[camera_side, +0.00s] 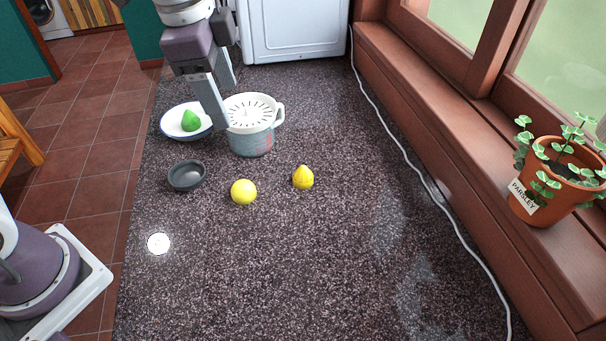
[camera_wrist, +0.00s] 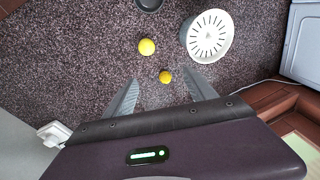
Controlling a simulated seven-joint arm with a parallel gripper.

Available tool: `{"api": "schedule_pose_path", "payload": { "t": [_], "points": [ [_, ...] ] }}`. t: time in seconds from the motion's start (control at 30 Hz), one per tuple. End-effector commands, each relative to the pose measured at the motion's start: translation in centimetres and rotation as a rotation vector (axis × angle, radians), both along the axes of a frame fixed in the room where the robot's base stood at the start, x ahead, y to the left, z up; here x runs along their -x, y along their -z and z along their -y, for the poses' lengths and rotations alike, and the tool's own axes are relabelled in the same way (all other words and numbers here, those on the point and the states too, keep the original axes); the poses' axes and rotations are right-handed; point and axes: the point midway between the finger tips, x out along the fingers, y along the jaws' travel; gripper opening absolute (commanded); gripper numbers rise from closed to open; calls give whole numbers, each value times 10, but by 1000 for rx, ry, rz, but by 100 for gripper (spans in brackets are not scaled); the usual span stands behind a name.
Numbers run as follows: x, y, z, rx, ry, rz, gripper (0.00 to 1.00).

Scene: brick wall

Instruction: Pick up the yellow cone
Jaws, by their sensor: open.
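The yellow cone (camera_side: 303,177) is a small, deep-yellow piece with a narrow top, standing on the dark speckled counter (camera_side: 300,270). In the wrist view the cone (camera_wrist: 165,77) shows between the finger ends, farther off than they are. My gripper (camera_side: 227,107) is open and empty, pointing down, high up and to the left of the cone in the side view. Its two fingers (camera_wrist: 161,77) also show in the wrist view, spread apart. Neither finger touches the cone.
A yellow ball (camera_side: 243,191) lies left of the cone. A pot with a slotted white top (camera_side: 252,140) stands behind them, beside a bowl (camera_side: 170,129) holding a green piece (camera_side: 191,120). A small dark bowl (camera_side: 187,175) is at left. The counter's front is mostly clear.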

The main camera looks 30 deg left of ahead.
Motion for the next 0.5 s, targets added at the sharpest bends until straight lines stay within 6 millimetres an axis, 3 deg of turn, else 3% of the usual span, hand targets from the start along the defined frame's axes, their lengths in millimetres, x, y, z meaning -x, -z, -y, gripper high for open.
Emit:
{"api": "schedule_pose_path", "payload": {
  "t": [0.03,0.1,0.2,0.3,0.5],
  "points": [
    [-25,23,17,-23,128,-51,65],
    [-54,57,39,-44,311,-107,65],
    [-79,101,64,-56,512,-165,65],
    [-91,130,78,-58,631,-198,65],
    [-95,159,82,-58,683,-214,65]
  ]
}}
